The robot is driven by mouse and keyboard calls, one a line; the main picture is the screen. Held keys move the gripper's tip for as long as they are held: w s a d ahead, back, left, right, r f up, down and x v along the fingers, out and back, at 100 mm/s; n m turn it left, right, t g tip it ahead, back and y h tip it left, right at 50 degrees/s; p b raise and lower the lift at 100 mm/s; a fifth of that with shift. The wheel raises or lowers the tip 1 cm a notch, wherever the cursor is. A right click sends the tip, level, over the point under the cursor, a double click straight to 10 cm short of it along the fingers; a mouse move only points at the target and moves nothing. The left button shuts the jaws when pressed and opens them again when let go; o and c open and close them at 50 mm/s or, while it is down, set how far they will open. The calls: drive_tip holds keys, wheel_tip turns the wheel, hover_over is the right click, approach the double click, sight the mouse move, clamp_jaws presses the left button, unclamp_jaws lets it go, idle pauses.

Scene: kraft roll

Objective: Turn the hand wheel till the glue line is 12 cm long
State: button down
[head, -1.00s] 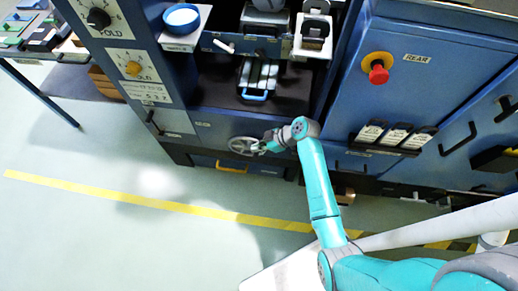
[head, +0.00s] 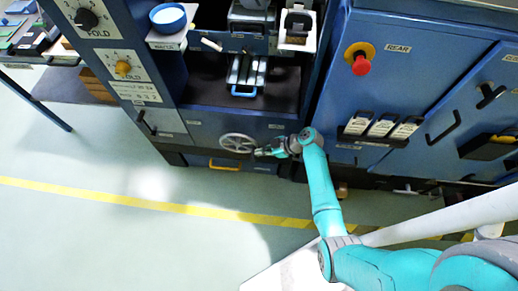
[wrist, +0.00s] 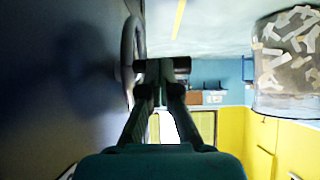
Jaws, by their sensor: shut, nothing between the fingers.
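The hand wheel (head: 237,143) is a grey spoked ring on the front of the blue machine, low down. In the wrist view its rim (wrist: 128,50) shows nearly edge-on, left of the fingers. My gripper (head: 258,152) is at the wheel's lower right edge. In the wrist view the gripper (wrist: 161,78) has its fingers shut, with nothing held. A dark short bar, likely the wheel's handle (wrist: 181,65), lies across the fingertips; I cannot tell whether they touch it. I cannot make out a glue line in either view.
A blue-handled tray (head: 244,91) sits in the machine's recess above the wheel. A red stop button (head: 361,64) is on the right panel. A yellow handle (head: 226,167) is below the wheel. The floor in front is clear, with a yellow line (head: 150,205).

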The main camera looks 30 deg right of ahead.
drive_tip(key=shift+d+f, duration=0.1)
drive_tip(key=shift+f, duration=0.65)
